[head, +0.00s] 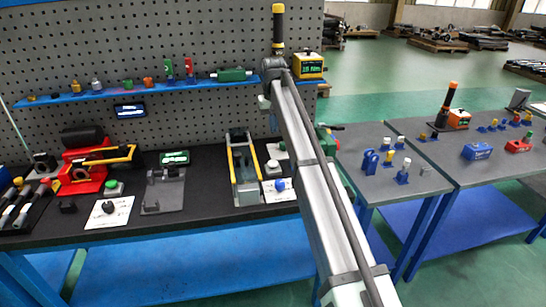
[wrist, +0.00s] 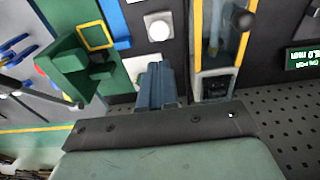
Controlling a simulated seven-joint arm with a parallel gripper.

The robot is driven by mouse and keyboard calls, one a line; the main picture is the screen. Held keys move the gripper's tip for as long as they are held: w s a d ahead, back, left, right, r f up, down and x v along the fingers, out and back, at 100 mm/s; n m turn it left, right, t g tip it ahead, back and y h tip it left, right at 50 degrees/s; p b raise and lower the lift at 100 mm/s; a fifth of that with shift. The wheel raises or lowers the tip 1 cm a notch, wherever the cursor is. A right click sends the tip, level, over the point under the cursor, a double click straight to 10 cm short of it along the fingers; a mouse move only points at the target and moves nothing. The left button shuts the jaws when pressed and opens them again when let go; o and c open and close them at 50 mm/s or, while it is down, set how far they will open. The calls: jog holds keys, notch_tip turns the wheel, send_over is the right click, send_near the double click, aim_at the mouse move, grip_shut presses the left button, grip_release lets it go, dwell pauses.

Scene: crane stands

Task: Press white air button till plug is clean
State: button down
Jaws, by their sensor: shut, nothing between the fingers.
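A round white button (wrist: 158,27) sits on a light square base in the wrist view, past my fingertips. Another pale plate (wrist: 140,68) lies nearer and is partly covered by the fingers. In the head view a white button block (head: 272,166) stands right of the yellow-framed fixture (head: 243,168). That fixture also shows in the wrist view (wrist: 198,50), just right of my fingers. My gripper (wrist: 155,70) is shut and empty, pointing down at the bench; I cannot tell whether it touches anything. In the head view my arm hides most of the gripper. I cannot pick out the plug.
A green device with a yellow square (wrist: 95,38) stands close left of my fingers in the wrist view. A blue knob (head: 280,185) sits on a white card. The pegboard (head: 190,45) and blue shelf (head: 150,88) rise behind. A red-yellow machine (head: 85,170) stands farther left.

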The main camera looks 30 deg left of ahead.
aim_at(273, 163)
jog(key=shift+f, duration=0.2)
jog(key=f, duration=0.9)
jog(key=w+f, duration=0.1)
jog(key=f, duration=0.3)
jog(key=shift+a+f, duration=0.35)
jog(key=shift+f, duration=1.15)
jog(key=shift+d+r, duration=0.1)
notch_tip(273, 163, up, 15)
jog(key=s, duration=0.1)
jog(key=shift+d, duration=0.3)
dwell(0.5)
